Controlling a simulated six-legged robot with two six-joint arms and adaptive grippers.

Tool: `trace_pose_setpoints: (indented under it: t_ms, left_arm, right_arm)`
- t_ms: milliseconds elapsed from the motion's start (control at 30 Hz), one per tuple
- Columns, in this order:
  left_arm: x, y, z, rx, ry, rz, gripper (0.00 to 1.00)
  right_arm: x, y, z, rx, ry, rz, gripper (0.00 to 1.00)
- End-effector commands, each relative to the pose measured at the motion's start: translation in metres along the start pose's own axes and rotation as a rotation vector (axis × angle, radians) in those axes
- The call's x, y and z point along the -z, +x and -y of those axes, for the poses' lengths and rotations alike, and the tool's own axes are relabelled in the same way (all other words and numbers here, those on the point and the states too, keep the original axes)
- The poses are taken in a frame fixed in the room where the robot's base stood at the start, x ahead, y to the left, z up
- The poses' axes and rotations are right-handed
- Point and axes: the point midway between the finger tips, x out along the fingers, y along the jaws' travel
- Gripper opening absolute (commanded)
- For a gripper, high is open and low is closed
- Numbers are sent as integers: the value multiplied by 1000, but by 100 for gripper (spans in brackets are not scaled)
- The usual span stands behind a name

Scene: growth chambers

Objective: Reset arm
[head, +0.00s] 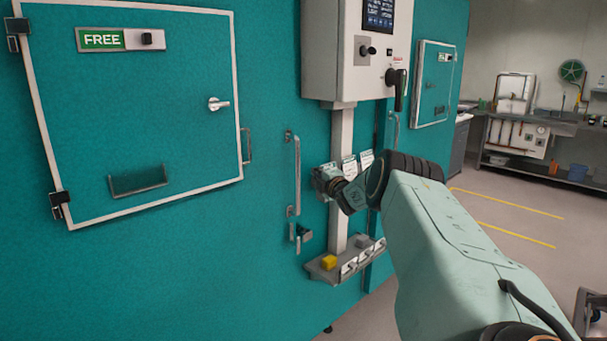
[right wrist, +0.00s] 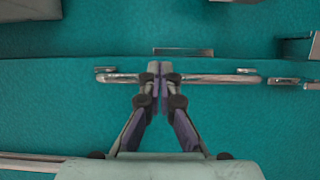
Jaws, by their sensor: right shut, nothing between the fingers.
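My right arm (head: 440,230) reaches in from the lower right toward the teal chamber wall. Its gripper lies at the far end in the head view, partly hidden by the wrist. In the right wrist view the right gripper (right wrist: 160,72) has its two fingers together with nothing between them. The fingertips overlap a metal bar handle (right wrist: 215,79) on the teal wall; I cannot tell whether they touch it. A vertical bar handle (head: 296,175) shows left of the wrist in the head view. My left gripper is not in view.
A closed chamber door (head: 165,110) with a "FREE" sign (head: 103,39) is at left. A control box (head: 370,75) hangs above my wrist. A small shelf (head: 325,272) with a yellow block (head: 329,262) is below. Open floor (head: 520,235) lies at right.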

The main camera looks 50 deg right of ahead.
Motion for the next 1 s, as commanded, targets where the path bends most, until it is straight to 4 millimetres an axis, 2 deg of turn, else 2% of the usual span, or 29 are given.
trace_pose_setpoints:
  t_ms: [200, 567, 733, 767, 867, 1000]
  left_arm:
    - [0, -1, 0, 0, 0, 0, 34]
    - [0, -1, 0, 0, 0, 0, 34]
    - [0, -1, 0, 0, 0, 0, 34]
    - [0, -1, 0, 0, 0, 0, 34]
    - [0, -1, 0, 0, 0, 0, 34]
    - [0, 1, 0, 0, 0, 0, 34]
  right_arm:
    - [-15, -8, 0, 0, 1, 0, 0]
    - [-16, -10, 0, 0, 8, 0, 0]
    - [-16, -10, 0, -5, 129, 5, 0]
    - [-16, -11, 3, -2, 174, 8, 0]
    - [-5, -20, 33, 45, 374, 21, 0]
    - [36, -32, 78, 135, 620, 26, 0]
